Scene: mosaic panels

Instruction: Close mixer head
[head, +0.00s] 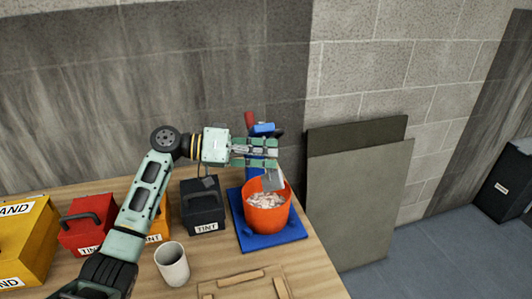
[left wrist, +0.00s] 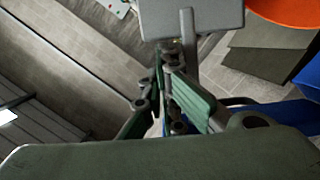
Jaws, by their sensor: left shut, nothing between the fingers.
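The mixer has a blue base (head: 277,241), an orange bowl (head: 267,216) with pale chunks in it, and a blue head (head: 263,129) with a red part beside it. The head looks raised, though my gripper hides much of it. A grey paddle (head: 273,180) hangs tilted over the bowl. My left gripper (head: 275,154) is shut and empty, in front of the column just below the head's top; whether it touches is unclear. The left wrist view shows the fingers (left wrist: 180,100), the grey paddle (left wrist: 190,20) and the orange bowl's edge (left wrist: 288,10). My right gripper is out of view.
A black tint box (head: 203,208) stands left of the mixer. A white cup (head: 172,264), a red box (head: 80,235) and a yellow box (head: 22,240) are on the wooden table. Grey panels (head: 360,200) lean against the wall at right.

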